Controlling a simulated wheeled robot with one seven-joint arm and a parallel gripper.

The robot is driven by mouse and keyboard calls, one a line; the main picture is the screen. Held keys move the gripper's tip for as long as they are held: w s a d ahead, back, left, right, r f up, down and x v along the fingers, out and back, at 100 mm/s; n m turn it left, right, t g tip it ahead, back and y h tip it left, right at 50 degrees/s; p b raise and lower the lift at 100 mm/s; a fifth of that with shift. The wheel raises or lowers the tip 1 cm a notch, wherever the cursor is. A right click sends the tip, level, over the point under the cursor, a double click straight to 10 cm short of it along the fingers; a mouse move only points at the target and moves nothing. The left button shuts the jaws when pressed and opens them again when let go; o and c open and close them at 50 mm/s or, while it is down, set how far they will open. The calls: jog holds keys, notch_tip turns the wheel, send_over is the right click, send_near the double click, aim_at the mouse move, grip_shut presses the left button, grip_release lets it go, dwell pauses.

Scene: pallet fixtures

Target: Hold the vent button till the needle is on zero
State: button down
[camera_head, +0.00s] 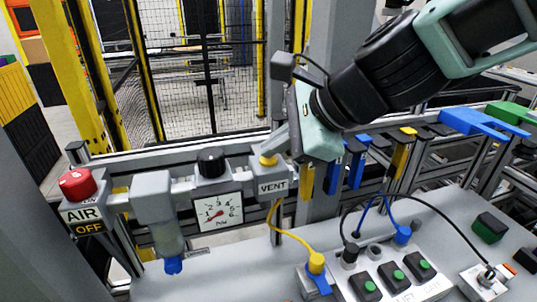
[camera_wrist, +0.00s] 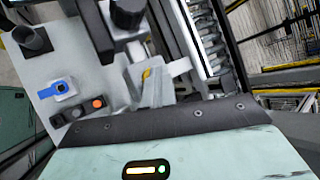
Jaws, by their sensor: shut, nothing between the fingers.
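The yellow vent button (camera_head: 268,160) sits on top of the grey block marked VENT (camera_head: 273,187). My gripper (camera_head: 273,147) is shut and empty, pointing down with its fingertips at the button. They look in contact, but I cannot tell how far the button is pressed. The white pressure gauge (camera_head: 218,212) is left of the block. Its small red needle points to the lower left, near the low end of the scale; I cannot read the exact mark.
A red knob (camera_head: 77,183) stands above the AIR OFF sign (camera_head: 84,221) at the left. A black knob (camera_head: 211,163) stands above the gauge. A yellow hose (camera_head: 284,231) hangs below the vent block. A panel with green buttons (camera_head: 397,275) is at the lower right.

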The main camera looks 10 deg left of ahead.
aim_at(275, 161)
jog(key=shift+r, duration=0.1)
jog(key=shift+r+p, duration=0.8)
jog(key=shift+p, duration=0.1)
notch_tip(275, 161, up, 5)
jog(key=p, duration=0.5)
jog(key=shift+r, duration=0.1)
